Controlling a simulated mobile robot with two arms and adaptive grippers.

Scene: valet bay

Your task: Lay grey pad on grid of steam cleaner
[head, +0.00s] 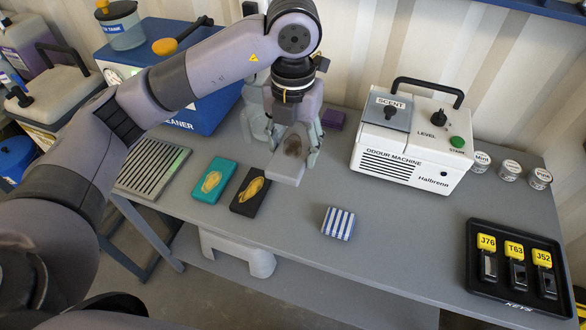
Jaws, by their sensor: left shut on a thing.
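My left gripper (292,148) is shut on the grey pad (286,174), which has a dark stain on its face. It holds the pad tilted over the middle of the bench, just right of the black pad; I cannot tell how far above the bench. The grid (148,168), a slatted grey plate with a green glow at its right side, lies at the left in front of the blue steam cleaner (190,115). No pad lies on the grid. My left arm crosses in front of the cleaner and hides part of it. My right gripper is out of view.
A teal pad (207,190) and a black pad (246,203), both yellow-stained, lie between grid and gripper. A striped block (338,222) lies in front, a purple block (333,118) behind. The odour machine (410,150), small tins (509,170) and key tray (485,296) stand right.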

